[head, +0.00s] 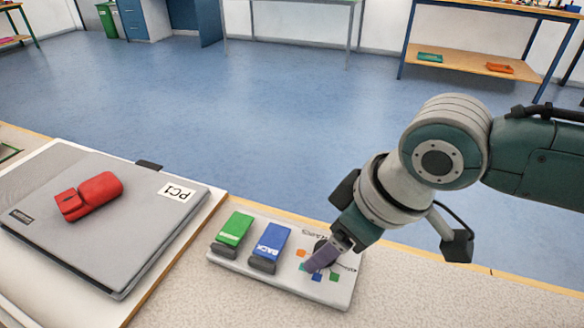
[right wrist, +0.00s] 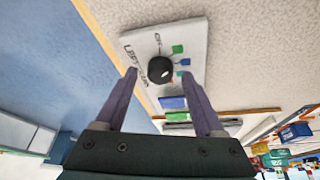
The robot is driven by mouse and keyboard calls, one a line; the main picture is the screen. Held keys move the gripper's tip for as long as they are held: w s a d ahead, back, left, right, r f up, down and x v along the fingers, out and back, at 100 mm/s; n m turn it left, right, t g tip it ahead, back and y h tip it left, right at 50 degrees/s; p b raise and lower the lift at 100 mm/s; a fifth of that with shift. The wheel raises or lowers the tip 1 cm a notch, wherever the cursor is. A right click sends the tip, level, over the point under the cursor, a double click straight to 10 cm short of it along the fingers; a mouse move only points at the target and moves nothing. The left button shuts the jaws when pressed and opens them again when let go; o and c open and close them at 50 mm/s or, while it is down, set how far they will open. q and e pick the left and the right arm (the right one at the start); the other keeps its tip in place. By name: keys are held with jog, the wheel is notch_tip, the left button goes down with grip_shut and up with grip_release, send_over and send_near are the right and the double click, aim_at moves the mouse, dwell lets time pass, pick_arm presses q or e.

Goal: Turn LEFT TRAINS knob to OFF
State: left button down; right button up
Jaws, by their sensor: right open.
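A white control panel (head: 222,257) lies on the counter. Its round black knob (right wrist: 160,69) shows in the right wrist view, with a small white mark on it, beside printed lettering that reads partly as "LEFT". Small coloured squares (right wrist: 178,49) sit around the knob. In the head view my right gripper (head: 315,262) is over the right part of the panel and mostly hides the knob. In the right wrist view the gripper (right wrist: 159,74) is open, with one finger to each side of the knob. I cannot tell whether either finger touches it. My left gripper is not in view.
A green block (head: 236,229) and a blue block (head: 271,241) marked "BACK" are on the same panel, left of the knob. A grey laptop-like case (head: 120,238) labelled PC1 lies further left with a red object (head: 90,196) on it. The counter at right is clear.

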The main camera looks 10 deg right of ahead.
jog(key=shift+w+f, duration=0.1)
jog(key=shift+f, duration=0.1)
jog(key=shift+c, duration=0.2)
grip_shut()
